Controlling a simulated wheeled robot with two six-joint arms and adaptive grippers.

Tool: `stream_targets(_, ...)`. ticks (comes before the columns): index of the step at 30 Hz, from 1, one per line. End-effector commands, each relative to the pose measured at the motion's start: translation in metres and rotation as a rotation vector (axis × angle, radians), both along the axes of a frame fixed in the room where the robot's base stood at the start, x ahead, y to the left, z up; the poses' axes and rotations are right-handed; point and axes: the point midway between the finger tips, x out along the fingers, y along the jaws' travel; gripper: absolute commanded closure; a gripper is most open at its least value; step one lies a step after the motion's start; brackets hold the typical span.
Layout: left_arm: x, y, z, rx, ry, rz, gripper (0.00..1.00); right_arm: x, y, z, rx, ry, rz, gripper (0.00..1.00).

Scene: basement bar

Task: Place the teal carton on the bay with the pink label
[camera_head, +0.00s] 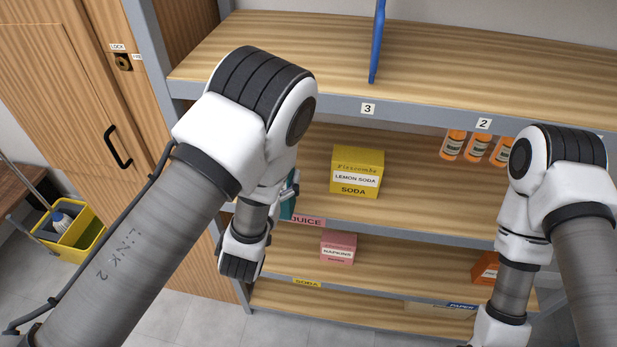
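A small strip of teal (288,208), which looks like part of the teal carton, shows just right of my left forearm. The rest of it is hidden by the arm. The pink label (307,221) reading JUICE is on the front edge of the middle shelf (410,190), just right of the teal strip. Whether the carton touches the shelf cannot be told. My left wrist hangs in front of the shelf, left of the label; the fingers are hidden or too unclear to judge. My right arm comes in at the right, and its gripper is out of frame.
A yellow lemon soda box (357,172) stands right of the label on the middle shelf. Orange bottles (477,146) stand farther right. A pink napkins box (338,248) and an orange box (486,268) are lower down. A blue divider (378,40) rises from the top shelf.

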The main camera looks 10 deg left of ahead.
Motion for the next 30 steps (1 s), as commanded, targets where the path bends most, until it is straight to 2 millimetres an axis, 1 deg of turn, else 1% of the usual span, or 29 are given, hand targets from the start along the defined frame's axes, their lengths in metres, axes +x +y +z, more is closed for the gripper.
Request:
stream_targets(1,0.006,0.002,-0.004,-0.002,-0.010,0.002,0.76,0.000,0.000,-0.012,0.000,0.000,0.000,0.60)
stream_targets(5,0.028,0.010,-0.008,-0.004,-0.013,0.003,0.76,0.000,0.000,-0.037,0.000,0.000,0.000,0.60)
stream_targets(6,0.039,0.013,-0.004,-0.005,-0.012,0.004,0.76,-0.001,0.000,-0.032,0.000,0.001,0.000,0.60)
stream_targets(15,0.115,0.037,-0.011,-0.003,-0.010,0.003,0.76,0.000,0.000,-0.046,0.000,0.000,0.000,0.60)
stream_targets(18,0.132,0.042,-0.012,-0.001,-0.009,0.001,0.76,0.000,0.000,-0.049,0.000,0.000,0.000,0.60)
stream_targets(25,0.151,0.048,-0.013,0.000,-0.009,0.000,0.76,0.000,0.000,-0.052,0.000,0.000,0.000,0.60)
stream_targets(30,0.151,0.048,-0.041,0.001,-0.006,0.000,0.76,0.000,0.000,-0.068,0.000,0.000,0.000,0.60)
